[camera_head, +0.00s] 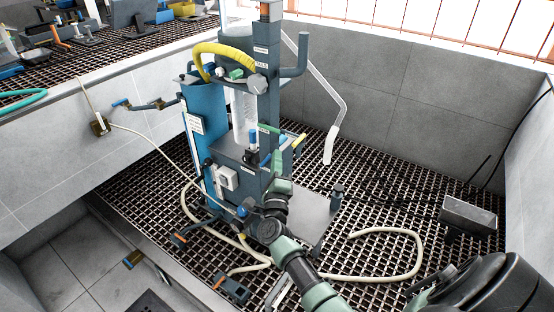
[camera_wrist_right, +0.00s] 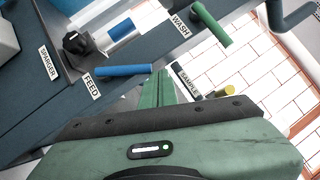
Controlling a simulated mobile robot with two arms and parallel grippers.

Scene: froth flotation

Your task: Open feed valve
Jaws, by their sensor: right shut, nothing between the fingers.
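The feed valve's blue handle (camera_wrist_right: 124,71) lies nearly level above its FEED label (camera_wrist_right: 92,87) in the right wrist view. In the head view I cannot single this handle out with certainty. My right gripper (camera_wrist_right: 160,78) is shut and empty, its green fingertips right by the handle's right end; I cannot tell whether they touch. In the head view the right gripper (camera_head: 277,165) reaches up to the front of the blue flotation machine (camera_head: 266,107) and hides part of its panel. My left gripper is not in view.
A green WASH handle (camera_wrist_right: 211,24) and a yellow-tipped SAMPLE handle (camera_wrist_right: 220,92) sit close to the right. A black SPARGER knob (camera_wrist_right: 76,42) is at the left. A cream hose (camera_head: 385,278) loops over the grated floor (camera_head: 385,190), and a grey box (camera_head: 468,215) stands right.

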